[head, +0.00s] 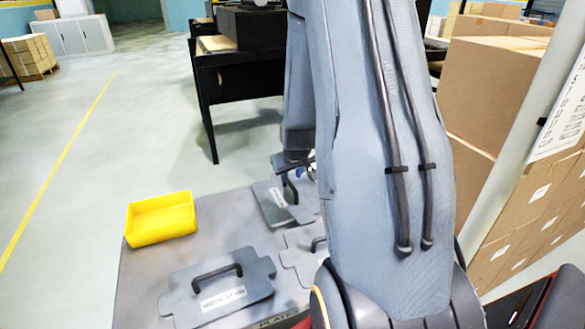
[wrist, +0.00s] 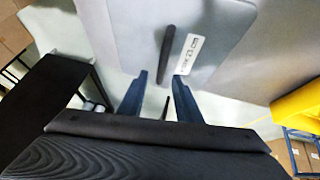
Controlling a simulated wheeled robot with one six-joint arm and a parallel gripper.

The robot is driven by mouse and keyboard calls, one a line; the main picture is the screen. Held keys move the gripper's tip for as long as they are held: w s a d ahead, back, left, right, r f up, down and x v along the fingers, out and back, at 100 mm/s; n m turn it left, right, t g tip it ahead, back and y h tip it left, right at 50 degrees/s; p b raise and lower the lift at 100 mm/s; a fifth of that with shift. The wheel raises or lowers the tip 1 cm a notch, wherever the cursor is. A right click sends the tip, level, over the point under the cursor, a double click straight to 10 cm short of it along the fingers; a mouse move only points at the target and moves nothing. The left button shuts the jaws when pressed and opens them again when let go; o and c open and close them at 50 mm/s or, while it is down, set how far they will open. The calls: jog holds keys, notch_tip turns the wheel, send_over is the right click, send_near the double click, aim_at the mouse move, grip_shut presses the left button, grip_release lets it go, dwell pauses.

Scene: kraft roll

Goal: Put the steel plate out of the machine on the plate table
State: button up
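Grey steel plates with dark bar handles and white labels lie on the grey plate table (head: 140,285). One plate (head: 270,211) is at the table's far end, under my gripper (head: 291,166). In the wrist view, this plate (wrist: 125,25) fills the top, with its handle (wrist: 167,50) ahead of my gripper (wrist: 159,76). The two fingers stand apart, open and empty, with the handle's near end in line with the gap. A second labelled plate (head: 225,292) lies at the front left. A third plate (head: 297,260) is partly hidden by my arm.
A yellow bin (head: 160,218) stands at the table's left edge and shows at right in the wrist view (wrist: 302,104). A black machine or bench (head: 235,75) stands behind the table. Stacked cartons (head: 492,90) and a pale post are at right. The floor at left is clear.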

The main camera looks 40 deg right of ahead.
jog(key=v, duration=0.7)
jog(key=s+a+n+g+y, duration=0.1)
jog(key=s+a+g, duration=0.1)
jog(key=s+a, duration=0.5)
jog(key=s+a+r+n+g+y, duration=0.1)
jog(key=s+a, duration=0.6)
jog(key=a, duration=1)
jog(key=shift+s+a+r+g+y+b, duration=0.25)
jog(key=shift+a+g+y+b, duration=0.2)
jog(key=shift+g, duration=0.25)
